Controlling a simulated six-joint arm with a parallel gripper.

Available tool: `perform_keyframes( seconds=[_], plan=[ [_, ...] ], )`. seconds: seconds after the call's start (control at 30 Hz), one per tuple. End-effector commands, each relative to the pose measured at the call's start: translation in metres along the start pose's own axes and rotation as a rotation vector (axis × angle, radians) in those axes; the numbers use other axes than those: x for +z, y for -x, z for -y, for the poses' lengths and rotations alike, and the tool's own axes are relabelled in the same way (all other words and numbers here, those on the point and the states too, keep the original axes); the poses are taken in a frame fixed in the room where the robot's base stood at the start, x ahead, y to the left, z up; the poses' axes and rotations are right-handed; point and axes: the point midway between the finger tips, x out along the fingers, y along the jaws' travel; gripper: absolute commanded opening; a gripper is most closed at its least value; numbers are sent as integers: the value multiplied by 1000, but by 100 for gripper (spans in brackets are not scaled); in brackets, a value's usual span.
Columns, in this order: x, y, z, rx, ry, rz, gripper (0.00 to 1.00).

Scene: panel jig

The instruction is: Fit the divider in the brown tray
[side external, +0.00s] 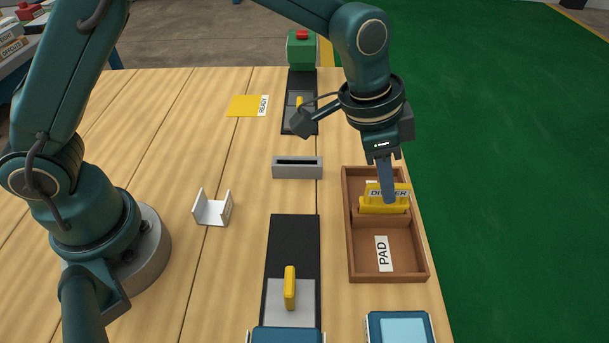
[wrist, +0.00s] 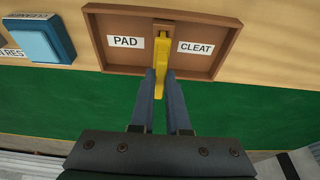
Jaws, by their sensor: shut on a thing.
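The brown tray (side external: 349,250) lies at the right edge of the table in the side view; in the wrist view its rim (wrist: 225,50) shows too. Its floor bears a PAD label and, in the wrist view, a CLEAT label. The yellow divider (side external: 370,206) stands crosswise over the tray's middle, between the two labels. My gripper (side external: 389,198) is shut on the divider from above. In the wrist view the fingers (wrist: 160,75) flank the divider (wrist: 162,55), one end of which is near a brown notch piece on the tray wall. I cannot tell whether its lower edge is seated.
A grey slotted block (side external: 297,167) and a white bracket (side external: 213,209) stand left of the tray. Black rails (side external: 292,235) carry grey plates with yellow handles. A blue block (side external: 400,328) sits just nearer than the tray. A green box with a red button (side external: 301,50) is at the back.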

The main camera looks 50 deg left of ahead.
Motion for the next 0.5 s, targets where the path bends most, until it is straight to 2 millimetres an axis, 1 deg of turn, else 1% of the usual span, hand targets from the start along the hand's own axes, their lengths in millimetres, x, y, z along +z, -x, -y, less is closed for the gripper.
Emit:
perform_keyframes(
  seconds=[0.5],
  plan=[
    [4, -12, 0, 1, 1, 1, 0]
  ],
)
